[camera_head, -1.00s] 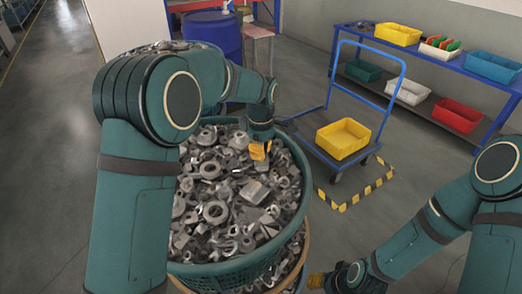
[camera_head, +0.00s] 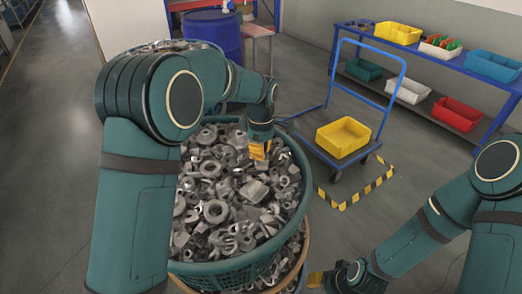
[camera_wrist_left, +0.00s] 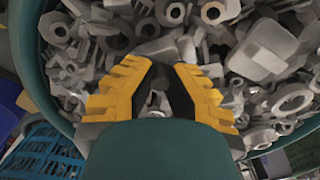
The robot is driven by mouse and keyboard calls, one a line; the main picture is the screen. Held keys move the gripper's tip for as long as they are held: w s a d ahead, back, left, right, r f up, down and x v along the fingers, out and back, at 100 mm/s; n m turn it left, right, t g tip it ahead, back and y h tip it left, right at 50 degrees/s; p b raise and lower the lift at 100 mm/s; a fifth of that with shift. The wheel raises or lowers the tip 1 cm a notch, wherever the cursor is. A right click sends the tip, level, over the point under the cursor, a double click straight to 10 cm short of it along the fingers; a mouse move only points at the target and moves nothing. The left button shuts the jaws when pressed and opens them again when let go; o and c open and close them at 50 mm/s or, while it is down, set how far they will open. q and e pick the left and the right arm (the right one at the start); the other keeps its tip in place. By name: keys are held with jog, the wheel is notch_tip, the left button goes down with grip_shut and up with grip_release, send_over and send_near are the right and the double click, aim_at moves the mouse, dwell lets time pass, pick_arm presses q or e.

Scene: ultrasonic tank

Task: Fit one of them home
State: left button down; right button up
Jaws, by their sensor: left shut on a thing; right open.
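A round green basket (camera_head: 296,222) is heaped with loose grey metal parts (camera_head: 215,211), among them rings, nuts and blocks. My left gripper (camera_head: 260,151) reaches down over the basket's far right side, low at the heap. In the left wrist view its yellow-padded fingers (camera_wrist_left: 160,78) are shut on a grey metal part (camera_wrist_left: 157,99). That part is mostly hidden between the fingers, so its shape cannot be told. My right gripper (camera_head: 316,279) is open, low at the basket's near right side, and I see nothing in it.
A blue trolley (camera_head: 340,166) carries a yellow bin (camera_head: 343,137) beside striped floor tape (camera_head: 352,199). A blue rack (camera_head: 455,62) with coloured bins stands at the back right. A blue drum (camera_head: 212,38) stands behind the basket. The floor between basket and rack is partly clear.

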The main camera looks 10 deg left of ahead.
pick_arm(q)
jog(key=shift+f, duration=0.15)
jog(key=c, duration=1.1)
grip_release()
jog(key=shift+o, duration=0.2)
notch_tip(320, 180, up, 12)
